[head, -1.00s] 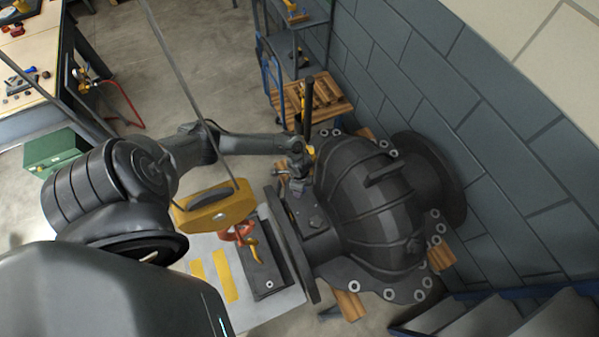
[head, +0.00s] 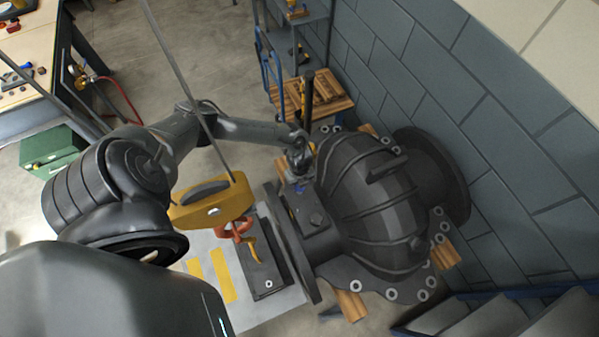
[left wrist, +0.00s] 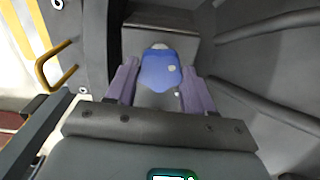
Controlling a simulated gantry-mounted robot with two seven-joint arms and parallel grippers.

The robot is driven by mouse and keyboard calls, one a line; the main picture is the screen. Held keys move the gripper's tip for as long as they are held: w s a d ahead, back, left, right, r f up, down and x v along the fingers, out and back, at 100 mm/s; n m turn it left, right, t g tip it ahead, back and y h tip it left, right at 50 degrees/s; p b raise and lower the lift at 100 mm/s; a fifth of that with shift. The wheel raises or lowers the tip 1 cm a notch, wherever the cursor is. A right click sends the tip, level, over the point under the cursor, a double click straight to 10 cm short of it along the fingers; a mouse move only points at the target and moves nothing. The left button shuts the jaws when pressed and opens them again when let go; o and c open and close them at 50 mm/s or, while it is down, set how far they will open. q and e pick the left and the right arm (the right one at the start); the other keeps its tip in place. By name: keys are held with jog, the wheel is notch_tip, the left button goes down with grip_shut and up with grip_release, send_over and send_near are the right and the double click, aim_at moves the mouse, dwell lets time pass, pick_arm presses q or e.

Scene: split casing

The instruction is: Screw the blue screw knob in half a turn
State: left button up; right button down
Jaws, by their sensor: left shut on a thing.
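The blue screw knob (left wrist: 160,70) sits on a dark block of the casing in the left wrist view, between the two purple-grey fingers of my left gripper (left wrist: 159,90). The fingers are shut on its sides. In the head view my left gripper (head: 298,182) points down at the flat top of the dark casing (head: 375,205), and only a small bit of blue shows under it. The knob's underside and shaft are hidden. My right gripper is in neither view.
A yellow hoist block (head: 212,204) with an orange hook hangs from a cable close to my left arm. Wooden supports (head: 350,305) lie under the casing. A brick wall stands to the right, and a green box (head: 50,150) at the left.

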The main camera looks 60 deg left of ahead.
pick_arm(q)
jog(key=m+b, duration=0.1)
jog(key=m, duration=0.2)
jog(key=shift+f+b, duration=0.15)
jog(key=shift+b, duration=0.2)
jog(key=shift+m+b, duration=0.6)
jog(key=shift+m, duration=0.8)
jog(key=o, duration=1)
jog(key=shift+o, duration=0.2)
jog(key=shift+r, duration=0.2)
notch_tip(320, 180, up, 11)
jog(key=shift+f, duration=0.15)
